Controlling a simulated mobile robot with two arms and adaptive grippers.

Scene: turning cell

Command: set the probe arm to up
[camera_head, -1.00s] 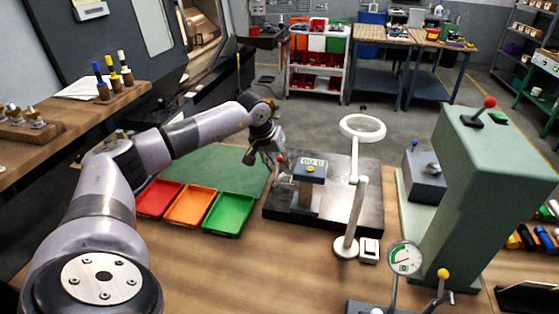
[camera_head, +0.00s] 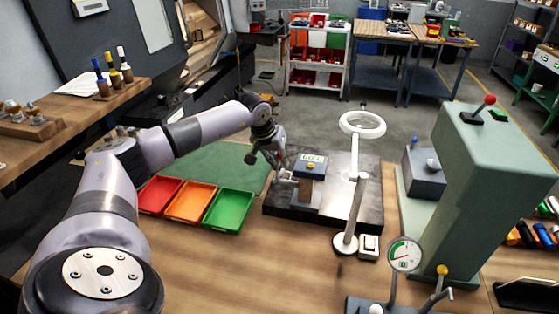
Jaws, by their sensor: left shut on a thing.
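A small grey gauge with a lit display and a yellow button (camera_head: 311,167) stands on a dark flat plate (camera_head: 350,212) in the middle of the bench. My left gripper (camera_head: 284,171) is at the gauge's left side, with its fingers pointing down. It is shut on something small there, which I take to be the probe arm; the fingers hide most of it. I cannot tell clearly how the probe arm is set. My right gripper is not in view.
A white ring lamp (camera_head: 355,185) stands close to the gauge's right. Red, orange and green trays (camera_head: 228,210) lie at the front left. A green press (camera_head: 490,170) stands at the right, and a dial gauge (camera_head: 405,255) at the front. Bare bench (camera_head: 240,270) lies in front of the trays.

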